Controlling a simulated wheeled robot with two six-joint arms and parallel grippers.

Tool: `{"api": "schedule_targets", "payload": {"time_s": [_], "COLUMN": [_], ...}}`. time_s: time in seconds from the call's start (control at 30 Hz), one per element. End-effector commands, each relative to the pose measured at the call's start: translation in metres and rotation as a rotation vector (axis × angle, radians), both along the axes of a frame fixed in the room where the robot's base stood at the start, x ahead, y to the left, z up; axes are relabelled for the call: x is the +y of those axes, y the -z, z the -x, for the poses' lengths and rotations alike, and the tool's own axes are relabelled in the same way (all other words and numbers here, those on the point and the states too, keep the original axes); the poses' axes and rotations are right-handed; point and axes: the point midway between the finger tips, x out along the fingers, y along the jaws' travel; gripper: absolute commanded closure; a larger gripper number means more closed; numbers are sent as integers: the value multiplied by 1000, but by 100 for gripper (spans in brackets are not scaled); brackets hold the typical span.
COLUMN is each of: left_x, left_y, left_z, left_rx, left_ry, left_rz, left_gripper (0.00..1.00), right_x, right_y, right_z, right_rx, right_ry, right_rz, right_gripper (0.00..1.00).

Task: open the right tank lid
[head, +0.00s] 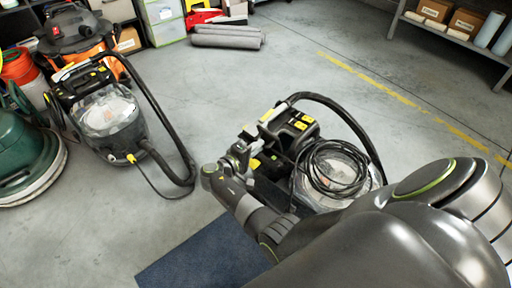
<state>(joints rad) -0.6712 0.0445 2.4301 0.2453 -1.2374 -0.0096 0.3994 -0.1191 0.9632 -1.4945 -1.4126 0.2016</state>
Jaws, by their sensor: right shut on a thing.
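A black and grey cleaning machine (294,134) with yellow labels stands right of the middle. Its clear tank (371,186) has a coiled black cable lying over it. My right arm comes in from the lower right and crosses in front of the machine's lower part. My right gripper (252,134) is at the machine's left side, shut on a part there. That part looks like the edge of the tank lid, but the jaws and arm hide most of it. I cannot tell how far the lid is raised. My left gripper is not in view.
A similar machine (112,112) with a curved black hose stands at the left. Beside it are a green floor machine (22,160) and an orange vacuum. A dark blue mat (200,256) lies in front. Shelves stand at the upper right. The middle floor is clear.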

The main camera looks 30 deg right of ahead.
Motion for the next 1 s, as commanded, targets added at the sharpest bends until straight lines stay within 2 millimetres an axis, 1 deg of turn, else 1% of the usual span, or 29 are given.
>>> {"api": "schedule_targets", "payload": {"time_s": [0.03,0.4,0.43,0.53,0.6,1.0], "left_x": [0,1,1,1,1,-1], "left_y": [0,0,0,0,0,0], "left_z": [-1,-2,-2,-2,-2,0], "left_rx": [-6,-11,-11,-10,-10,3], "left_ry": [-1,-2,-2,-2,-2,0], "left_rz": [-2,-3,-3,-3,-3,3], "left_gripper": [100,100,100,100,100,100], "right_x": [-2,-3,-3,-3,-3,-4], "right_y": [7,8,8,7,6,1], "right_z": [3,4,4,4,3,1], "right_rx": [11,15,15,14,12,5], "right_ry": [2,3,3,4,3,2], "right_rz": [-5,-3,-3,-2,-2,-1], "right_gripper": [100,100,87,74,67,67]}}
